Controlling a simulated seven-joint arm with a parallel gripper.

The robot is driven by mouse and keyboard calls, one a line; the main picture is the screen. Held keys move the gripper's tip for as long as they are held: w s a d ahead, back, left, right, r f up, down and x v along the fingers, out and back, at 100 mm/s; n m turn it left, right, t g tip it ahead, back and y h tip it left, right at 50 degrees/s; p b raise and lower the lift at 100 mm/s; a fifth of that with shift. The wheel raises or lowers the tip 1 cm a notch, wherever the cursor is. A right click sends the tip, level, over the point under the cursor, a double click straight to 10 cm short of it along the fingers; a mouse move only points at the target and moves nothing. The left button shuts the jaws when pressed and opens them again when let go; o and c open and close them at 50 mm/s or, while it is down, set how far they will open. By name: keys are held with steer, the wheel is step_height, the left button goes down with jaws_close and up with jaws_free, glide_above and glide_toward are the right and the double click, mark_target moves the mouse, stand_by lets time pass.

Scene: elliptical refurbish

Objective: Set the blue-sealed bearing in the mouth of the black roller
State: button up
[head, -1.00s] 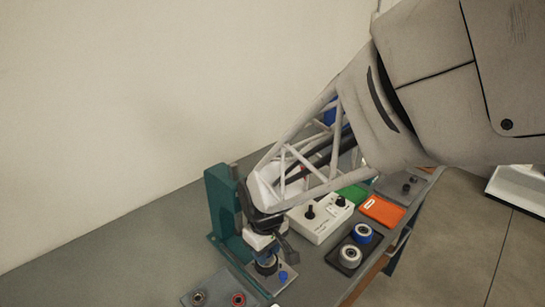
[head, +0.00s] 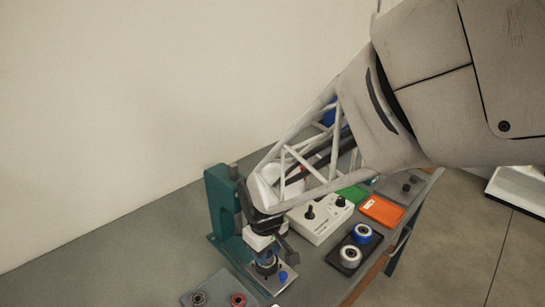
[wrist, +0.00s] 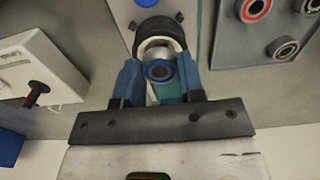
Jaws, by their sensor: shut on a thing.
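The blue-sealed bearing (wrist: 158,71) shows in the wrist view, its blue ring facing the camera. My gripper (wrist: 158,82) is shut on it, with a blue finger on each side. The black roller (wrist: 161,33) shows beyond the bearing as a dark curved rim around a pale inside. In the head view my gripper (head: 266,254) points down at the black roller (head: 265,268), which stands on the plate of the green press. The bearing is hidden there by the fingers. I cannot tell whether it touches the roller's mouth.
The green press frame (head: 222,215) stands close behind my gripper. A blue knob (head: 283,275) is beside the roller. A tray (head: 218,290) with bearings lies in front. A white control box (head: 320,220) and a black tray (head: 335,262) with two rollers stand to the right.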

steer(key=shift+f, duration=0.45)
steer(key=o, duration=0.6)
steer(key=shift+o, duration=0.2)
step_height(320, 180, up, 11)
stand_by(1.6)
stand_by(0.6)
steer(key=s+d+r+m+t, duration=0.1)
steer(key=s+d+r+m, duration=0.2)
steer(key=s+d, duration=0.3)
steer(key=s+d+r+m+t, duration=0.1)
steer(key=s+d+r+m, duration=0.2)
steer(key=d, duration=1.2)
steer(key=shift+s+r+m+t, duration=0.3)
steer(key=shift+s+m, duration=1.3)
steer(key=shift+s, duration=0.45)
